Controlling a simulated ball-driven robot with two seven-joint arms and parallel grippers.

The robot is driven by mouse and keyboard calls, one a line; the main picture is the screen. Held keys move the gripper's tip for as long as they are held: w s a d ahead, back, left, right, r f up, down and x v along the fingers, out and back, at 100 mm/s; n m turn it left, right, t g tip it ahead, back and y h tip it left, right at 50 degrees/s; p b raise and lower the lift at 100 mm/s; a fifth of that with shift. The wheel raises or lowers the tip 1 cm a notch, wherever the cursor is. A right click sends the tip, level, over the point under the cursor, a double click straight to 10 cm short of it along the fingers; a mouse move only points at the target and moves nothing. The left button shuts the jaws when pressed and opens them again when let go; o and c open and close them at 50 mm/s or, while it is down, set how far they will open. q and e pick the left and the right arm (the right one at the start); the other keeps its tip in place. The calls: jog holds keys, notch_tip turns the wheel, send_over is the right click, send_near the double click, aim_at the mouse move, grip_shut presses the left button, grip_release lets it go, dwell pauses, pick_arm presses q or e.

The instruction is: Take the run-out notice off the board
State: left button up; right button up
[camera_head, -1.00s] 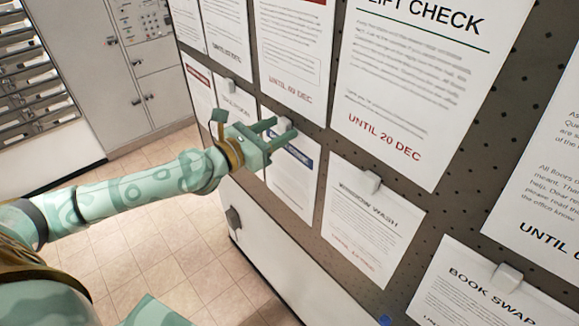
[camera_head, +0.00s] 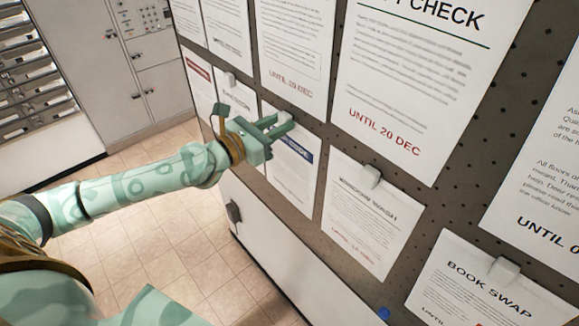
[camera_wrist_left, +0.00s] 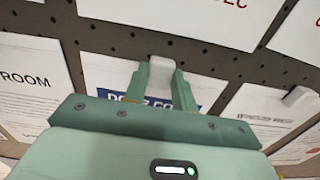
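The grey perforated board (camera_head: 404,215) fills the right of the head view and carries several white notices. My left gripper (camera_head: 284,121) is at the top of a small notice with a blue banner (camera_head: 299,150). In the left wrist view its two fingers (camera_wrist_left: 161,80) stand against both sides of a white clip (camera_wrist_left: 161,69) above that banner (camera_wrist_left: 183,94), which they partly cover. The fingers look closed on the clip. The notice hangs flat on the board. Any date on it is unreadable. The right gripper is not in view.
The lift check notice (camera_head: 410,90) reads until 20 Dec. A window wash notice (camera_head: 368,218) and a book swap notice (camera_head: 480,285) hang to the right, each under a white clip. Grey lockers (camera_head: 150,75) stand at the back left. Tiled floor (camera_head: 165,240) is clear.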

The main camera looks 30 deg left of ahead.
pick_arm(q)
jog(key=shift+s+a, duration=0.1)
jog(key=shift+s, duration=0.15)
jog(key=shift+b+v, duration=0.45)
jog(key=shift+v, duration=0.6)
jog(key=shift+s+a, duration=0.1)
jog(key=shift+s, duration=0.15)
jog(key=b+v, duration=0.2)
jog(key=v, duration=0.5)
jog(key=shift+b, duration=0.3)
jog(key=shift+w, duration=0.1)
